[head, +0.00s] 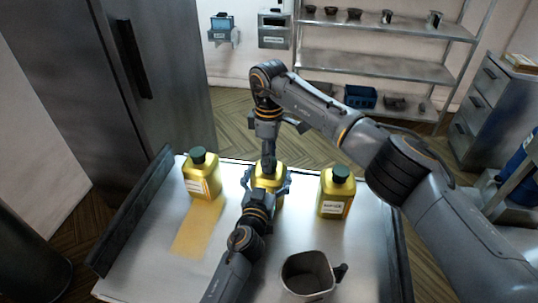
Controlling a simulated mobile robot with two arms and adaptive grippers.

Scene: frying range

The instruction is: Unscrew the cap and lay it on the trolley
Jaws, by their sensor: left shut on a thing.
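Three yellow bottles stand on the steel trolley top (185,272). The left bottle (202,181) and the right bottle (335,197) each wear a dark green cap. My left gripper (267,184) comes in from the front and is shut around the body of the middle bottle (262,176), which stands upright. My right gripper (268,163) points straight down at the top of the middle bottle. The middle bottle's cap is hidden behind it, and I cannot tell whether its fingers hold the cap.
A steel jug (306,277) with a dark handle stands at the trolley's front right. A yellowish patch (199,228) lies in front of the left bottle. The trolley top is bare at the front left. A steel shelf (375,66) stands behind.

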